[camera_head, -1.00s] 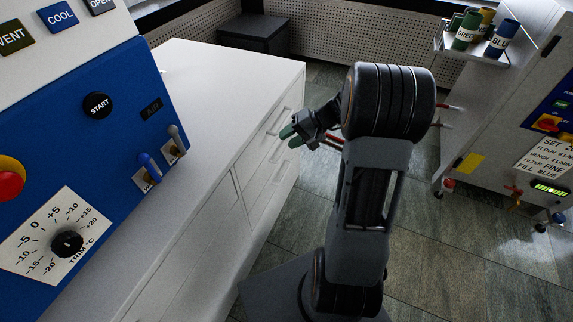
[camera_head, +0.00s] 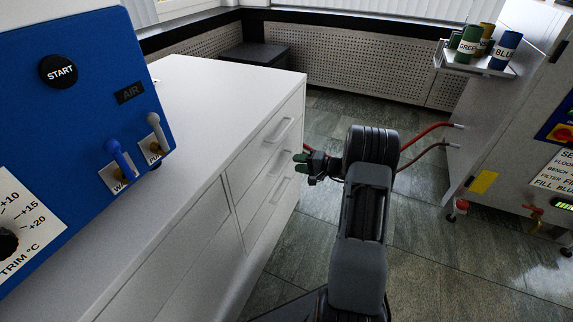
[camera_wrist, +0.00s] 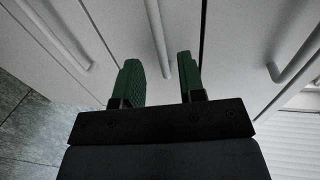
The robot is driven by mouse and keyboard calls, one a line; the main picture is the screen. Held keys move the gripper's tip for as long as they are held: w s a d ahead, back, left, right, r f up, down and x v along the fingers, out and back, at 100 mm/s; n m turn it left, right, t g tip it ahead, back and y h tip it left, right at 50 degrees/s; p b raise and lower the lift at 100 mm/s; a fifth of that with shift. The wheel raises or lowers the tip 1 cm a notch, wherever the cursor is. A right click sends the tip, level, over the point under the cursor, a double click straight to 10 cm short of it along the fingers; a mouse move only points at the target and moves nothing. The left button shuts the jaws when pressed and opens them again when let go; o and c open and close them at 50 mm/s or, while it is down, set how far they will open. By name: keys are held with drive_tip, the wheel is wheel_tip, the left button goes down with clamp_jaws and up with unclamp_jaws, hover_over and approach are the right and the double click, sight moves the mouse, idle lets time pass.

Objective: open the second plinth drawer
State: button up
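The white plinth has a stack of three drawers at its far end. The second drawer (camera_head: 266,176) is the middle one and looks shut, with its bar handle (camera_head: 280,161) on its front. My gripper (camera_head: 302,163) is in front of the drawer stack at about that handle's height. In the wrist view my gripper (camera_wrist: 158,80) has two green fingers standing apart. The middle bar handle (camera_wrist: 157,35) lines up with the gap between them, nearer the left finger. I cannot tell whether the fingers reach around it. Nothing is held.
The top drawer handle (camera_head: 283,130) and bottom drawer handle (camera_head: 276,190) are close above and below. A blue machine panel (camera_head: 70,110) stands on the plinth. A second machine with labelled cans (camera_head: 467,44) and red hoses (camera_head: 425,133) is at right. Tiled floor (camera_head: 430,240) lies between.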

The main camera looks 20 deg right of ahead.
sight(286, 161)
drive_tip(key=shift+b+x, duration=0.5)
drive_tip(key=shift+x, duration=2.3)
clamp_jaws()
